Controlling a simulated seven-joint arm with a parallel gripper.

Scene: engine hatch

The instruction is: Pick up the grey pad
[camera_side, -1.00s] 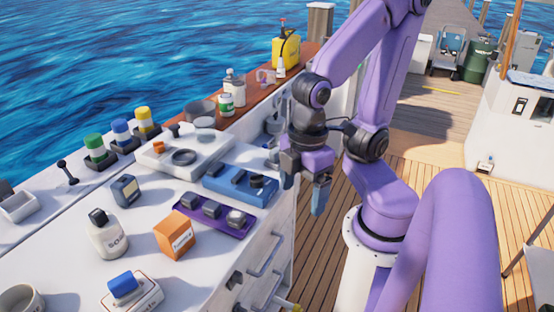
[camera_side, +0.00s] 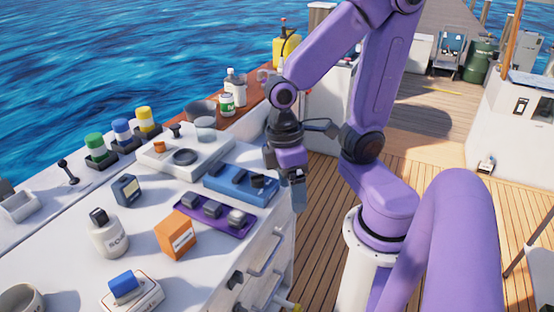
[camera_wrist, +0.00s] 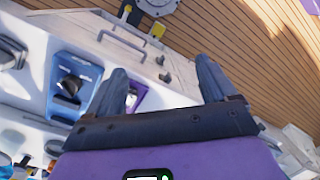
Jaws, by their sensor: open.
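My gripper (camera_side: 285,184) is open and empty. In the side view it is above the counter's right edge, to the right of and above the purple tray. In the wrist view its two fingers (camera_wrist: 162,68) are apart, with the drawer front between them.
A blue tray (camera_side: 225,183) with dark parts lies behind the purple tray; it also shows in the wrist view (camera_wrist: 62,107). Drawer handles (camera_side: 264,254) stick out from the counter's side.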

